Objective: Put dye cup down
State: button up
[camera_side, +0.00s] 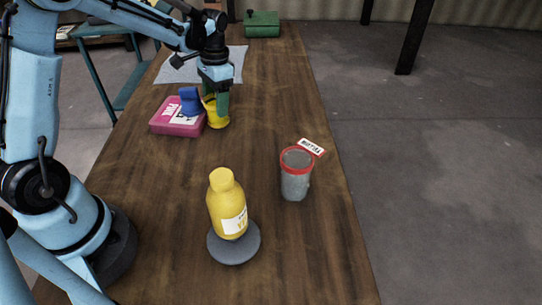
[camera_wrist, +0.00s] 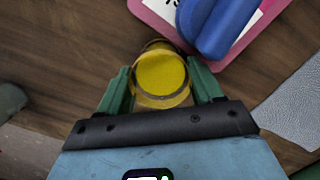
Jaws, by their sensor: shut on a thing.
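The dye cup (camera_side: 217,117) is a small yellow cup beside the right edge of a pink box. My gripper (camera_side: 216,97) reaches down over it with green fingers shut on it. In the wrist view the cup (camera_wrist: 162,75) sits between the two green fingers of my gripper (camera_wrist: 161,84), with yellow filling its round opening. The cup looks upright and close to the table; I cannot tell whether its base touches the wood.
The pink box (camera_side: 168,125) carries a blue object (camera_side: 190,101). A grey cloth (camera_side: 180,72) and green box (camera_side: 262,25) lie farther back. A yellow bottle (camera_side: 227,205) stands on a grey disc (camera_side: 234,252). A red-rimmed grey vat (camera_side: 296,182) stands near the table's right edge, by a white label (camera_side: 311,147).

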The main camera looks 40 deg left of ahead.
jog(key=shift+r, duration=0.55)
jog(key=r, duration=0.3)
jog(key=shift+d+r, duration=0.2)
jog(key=shift+d, duration=0.15)
jog(key=s+d+r, duration=0.3)
jog(key=d+r, duration=0.8)
jog(key=r, duration=0.1)
jog(key=s+d+m, duration=0.1)
jog(key=s+d, duration=0.1)
jog(key=d, duration=0.9)
jog(key=s+d+m, duration=0.1)
jog(key=s+d, duration=0.1)
jog(key=d, duration=0.9)
jog(key=shift+f+m, duration=0.25)
jog(key=shift+m, duration=0.15)
jog(key=s+d, duration=0.4)
jog(key=s+d+m, duration=0.1)
jog(key=s+d, duration=0.3)
jog(key=d, duration=0.1)
jog(key=s+d+m, duration=0.1)
jog(key=s+d, duration=0.2)
jog(key=d, duration=0.1)
jog(key=shift+s+d+y, duration=0.15)
jog(key=shift+s+y, duration=0.15)
jog(key=shift+s, duration=0.1)
jog(key=shift+w+f, duration=0.2)
jog(key=shift+f, duration=7.7)
